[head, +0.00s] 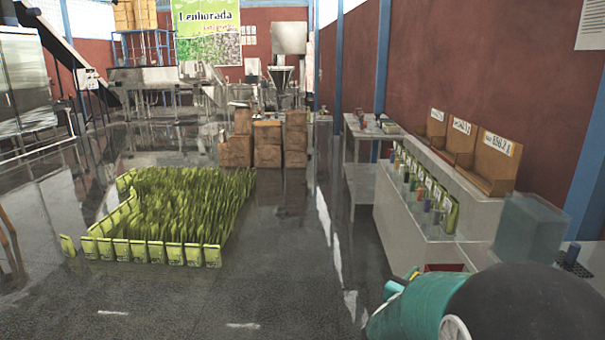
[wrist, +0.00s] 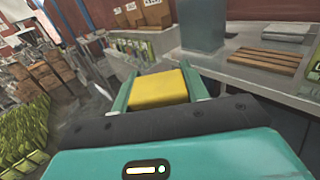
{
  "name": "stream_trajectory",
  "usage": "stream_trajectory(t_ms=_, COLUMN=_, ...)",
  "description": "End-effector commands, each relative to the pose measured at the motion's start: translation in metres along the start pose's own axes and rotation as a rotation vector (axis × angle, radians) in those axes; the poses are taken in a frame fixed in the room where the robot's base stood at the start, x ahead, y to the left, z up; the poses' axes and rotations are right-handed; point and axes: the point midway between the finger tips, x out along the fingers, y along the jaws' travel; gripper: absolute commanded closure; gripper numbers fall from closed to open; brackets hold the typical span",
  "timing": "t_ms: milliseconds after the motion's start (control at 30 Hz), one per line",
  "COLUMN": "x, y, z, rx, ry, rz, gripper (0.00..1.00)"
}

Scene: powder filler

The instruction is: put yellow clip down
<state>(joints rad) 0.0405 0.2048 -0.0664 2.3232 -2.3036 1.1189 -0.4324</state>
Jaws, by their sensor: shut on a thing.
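The yellow clip (wrist: 158,89) shows in the wrist view as a yellow block between the two teal fingers of my gripper (wrist: 160,88). My gripper is shut on it, with a finger against each side. The clip is held in front of and, as it looks, near the edge of a grey counter (wrist: 245,75). I cannot tell its exact height over the counter. In the head view my teal arm is at the lower right, and the clip and fingers do not show there.
On the counter are a blue-grey translucent box (wrist: 201,25), a slatted wooden board (wrist: 264,61) and a grey flat stack (wrist: 287,32). Bottles and pouches (head: 425,184) line a white counter, with wooden bins (head: 493,160) behind. Green pouches (head: 170,212) cover floor at left.

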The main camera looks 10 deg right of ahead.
Motion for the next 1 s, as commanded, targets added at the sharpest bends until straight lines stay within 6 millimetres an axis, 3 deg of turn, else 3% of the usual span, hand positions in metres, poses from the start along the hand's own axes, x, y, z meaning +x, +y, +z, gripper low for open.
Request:
stream_trajectory(t_ms=33, x=-0.013, y=0.022, z=-0.016, rx=-0.007, ry=0.006, rz=0.068, gripper=0.77)
stream_trajectory(t_ms=200, x=-0.060, y=0.086, z=-0.060, rx=-0.007, ry=0.007, rz=0.288, gripper=0.77)
stream_trajectory(t_ms=400, x=-0.110, y=0.132, z=-0.098, rx=-0.004, ry=0.004, rz=0.478, gripper=0.77)
stream_trajectory(t_ms=600, x=-0.128, y=0.145, z=-0.109, rx=0.001, ry=0.000, rz=0.541, gripper=0.77)
stream_trajectory(t_ms=1000, x=-0.118, y=0.137, z=-0.106, rx=0.000, ry=-0.002, rz=0.507, gripper=0.77)
